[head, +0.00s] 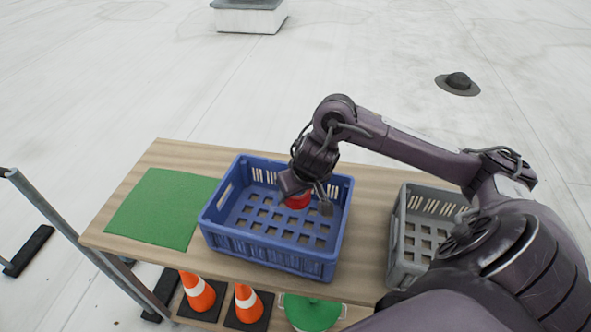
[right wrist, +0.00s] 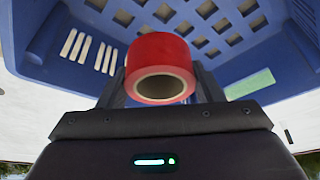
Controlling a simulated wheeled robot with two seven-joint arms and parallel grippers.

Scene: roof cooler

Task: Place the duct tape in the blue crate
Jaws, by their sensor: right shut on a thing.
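The duct tape is a red roll (head: 298,201) with a pale core. My right gripper (head: 307,200) is shut on it, inside the blue crate's opening in the head view. The roll also shows large in the right wrist view (right wrist: 160,70), between the two fingers (right wrist: 160,88). The blue crate (head: 265,254) stands on the wooden table, with slotted walls and a holed floor. I cannot tell whether the roll touches the crate floor. My left gripper is not in view.
A green mat (head: 160,210) lies bare on the left. Orange cones (head: 198,291) stand below the front edge.

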